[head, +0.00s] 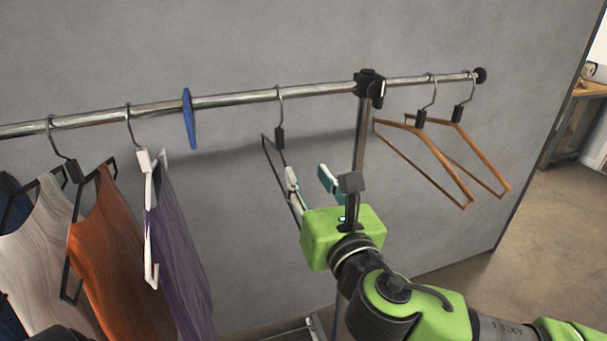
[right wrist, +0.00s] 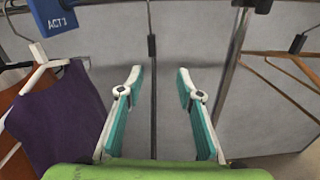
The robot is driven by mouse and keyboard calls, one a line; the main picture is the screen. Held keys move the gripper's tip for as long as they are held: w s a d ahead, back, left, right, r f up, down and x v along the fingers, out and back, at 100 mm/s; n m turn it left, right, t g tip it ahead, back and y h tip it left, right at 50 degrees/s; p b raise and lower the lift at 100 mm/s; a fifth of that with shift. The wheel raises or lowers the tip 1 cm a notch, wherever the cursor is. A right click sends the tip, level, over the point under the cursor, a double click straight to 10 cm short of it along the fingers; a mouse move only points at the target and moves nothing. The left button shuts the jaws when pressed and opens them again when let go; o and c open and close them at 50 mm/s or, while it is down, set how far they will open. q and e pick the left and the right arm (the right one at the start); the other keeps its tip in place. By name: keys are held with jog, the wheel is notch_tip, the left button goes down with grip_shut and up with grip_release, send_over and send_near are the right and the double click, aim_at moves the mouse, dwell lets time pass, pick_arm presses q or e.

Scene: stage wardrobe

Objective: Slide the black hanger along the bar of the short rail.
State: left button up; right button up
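The empty black hanger (head: 268,152) hangs by its hook from the metal bar (head: 235,98) of the rail, between a blue divider and the dark upright post. In the right wrist view the hanger (right wrist: 153,90) is seen edge-on, in the gap between the fingers. My right gripper (head: 310,178) is open, with its teal-padded fingers pointing at the hanger below the neck. In the right wrist view a clear gap shows on both sides, so neither finger touches it. How deep the hanger sits between the fingers I cannot tell. My left gripper is not in view.
The blue divider (head: 189,118) sits on the bar left of the hanger. Farther left hang a purple garment (head: 177,240), an orange top (head: 110,265) and a pale top (head: 40,255). The post (head: 359,140) stands right of the hanger, with two wooden hangers (head: 425,165) beyond it.

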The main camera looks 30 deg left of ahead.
aim_at(281, 141)
jog(key=shift+s+a+r+n, duration=0.15)
jog(key=shift+s+r+n, duration=0.2)
jog(key=shift+s+n, duration=0.45)
jog(key=shift+y, duration=0.3)
jog(key=b+x, duration=0.1)
jog(key=x, duration=1.4)
jog(key=shift+w+a+f+b, duration=0.15)
jog(key=shift+a+f+b, duration=0.05)
jog(key=shift+a+b, duration=0.1)
jog(key=shift+d, duration=0.1)
jog(key=w+d+p, duration=0.1)
jog(key=w+d, duration=0.8)
jog(key=w, duration=0.2)
jog(key=shift+w+d+r+p, duration=0.15)
jog(key=shift+w+d+p, duration=0.15)
jog(key=shift+d, duration=0.1)
jog(key=shift+s+a, duration=0.2)
jog(key=shift+s+d+p, duration=0.1)
jog(key=shift+p, duration=0.2)
